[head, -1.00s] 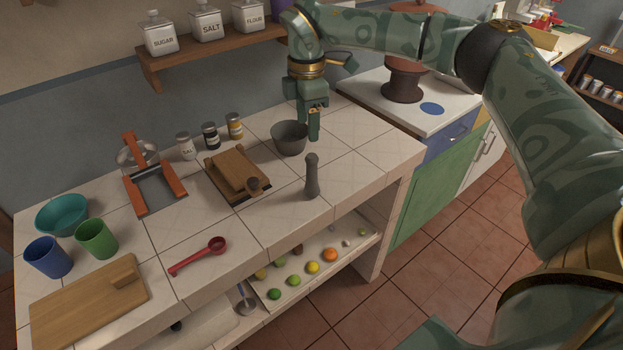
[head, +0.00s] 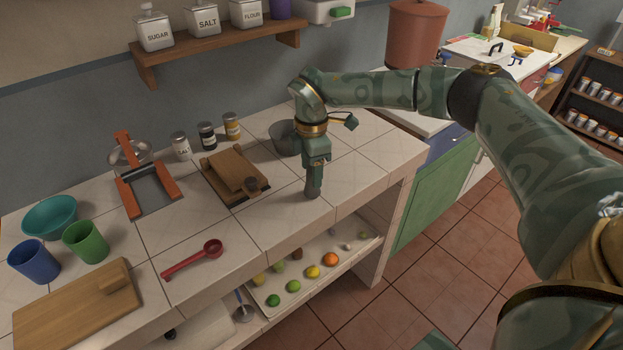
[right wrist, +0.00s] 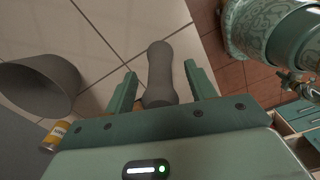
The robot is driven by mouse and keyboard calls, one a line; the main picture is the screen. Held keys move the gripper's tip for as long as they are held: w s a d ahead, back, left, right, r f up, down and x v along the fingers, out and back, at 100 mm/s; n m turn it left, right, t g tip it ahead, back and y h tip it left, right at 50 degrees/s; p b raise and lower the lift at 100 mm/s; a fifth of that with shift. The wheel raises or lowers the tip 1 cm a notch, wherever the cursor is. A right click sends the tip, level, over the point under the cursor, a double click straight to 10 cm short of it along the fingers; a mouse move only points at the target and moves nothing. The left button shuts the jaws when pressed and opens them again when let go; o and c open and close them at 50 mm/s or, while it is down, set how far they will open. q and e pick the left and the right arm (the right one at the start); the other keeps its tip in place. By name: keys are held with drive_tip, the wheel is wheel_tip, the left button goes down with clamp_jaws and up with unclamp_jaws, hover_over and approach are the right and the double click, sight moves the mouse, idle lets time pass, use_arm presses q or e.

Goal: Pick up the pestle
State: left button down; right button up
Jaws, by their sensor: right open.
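The grey pestle (head: 313,189) stands on the tiled counter near its front edge in the head view. Its upper part is hidden behind my right gripper (head: 315,163). In the right wrist view the pestle (right wrist: 160,75) lies between the two green fingers of my right gripper (right wrist: 158,85), with a gap on each side. The gripper is open and points down over the pestle. The grey mortar bowl (head: 283,138) stands behind the gripper, partly hidden by it; it also shows at the left of the right wrist view (right wrist: 38,85). My left gripper is not in view.
A wooden press (head: 235,175) and several spice jars (head: 207,136) stand left of the mortar. A red scoop (head: 192,260), a cutting board (head: 75,310) and cups (head: 86,242) are further left. Several fruits lie on a tray (head: 345,262) below. The counter's right end is clear.

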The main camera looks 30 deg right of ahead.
drive_tip(key=shift+r, duration=0.1)
clamp_jaws()
